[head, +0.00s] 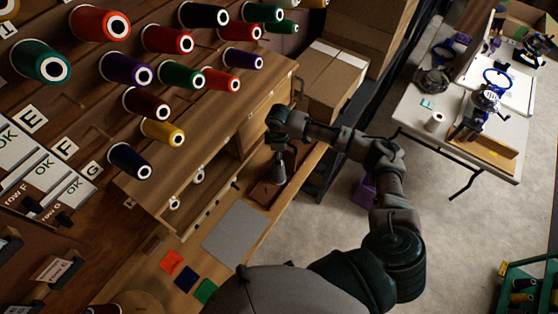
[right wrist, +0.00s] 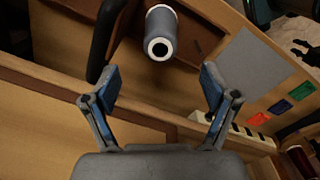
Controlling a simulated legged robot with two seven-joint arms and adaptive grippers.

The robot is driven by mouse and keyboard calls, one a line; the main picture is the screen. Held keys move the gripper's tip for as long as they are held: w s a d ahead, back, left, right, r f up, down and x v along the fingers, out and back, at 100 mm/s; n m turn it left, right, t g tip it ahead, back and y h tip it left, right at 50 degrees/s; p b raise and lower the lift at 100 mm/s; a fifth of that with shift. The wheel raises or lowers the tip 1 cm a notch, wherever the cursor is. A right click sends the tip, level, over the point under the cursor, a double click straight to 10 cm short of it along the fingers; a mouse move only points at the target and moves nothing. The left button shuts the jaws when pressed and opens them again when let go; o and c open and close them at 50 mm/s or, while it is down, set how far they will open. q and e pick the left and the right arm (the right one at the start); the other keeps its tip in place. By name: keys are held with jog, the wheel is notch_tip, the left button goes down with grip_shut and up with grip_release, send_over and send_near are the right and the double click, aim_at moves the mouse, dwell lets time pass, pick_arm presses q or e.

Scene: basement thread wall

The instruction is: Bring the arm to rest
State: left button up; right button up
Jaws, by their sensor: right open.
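My right arm (head: 380,150) reaches up from the bottom of the head view and bends left, its end over the wooden bench by the shelf unit. In the right wrist view my right gripper (right wrist: 160,80) is open, with its two fingers wide apart and nothing between them. A grey-blue spool (right wrist: 161,28) with a white end stands beyond the fingertips, apart from them. In the head view the gripper's fingers are small and dark, hard to make out. My left gripper is not in view.
Several thread spools stick out from the wooden wall (head: 85,85). The shelf unit (head: 165,200) lies below them. A grey mat (head: 236,234) and coloured cards (head: 187,278) lie on the bench. A cardboard box (head: 330,80) and a white table (head: 420,105) stand beyond; floor between is mostly clear.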

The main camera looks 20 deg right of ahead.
jog(key=shift+r, duration=1.55)
jog(key=shift+a, duration=0.1)
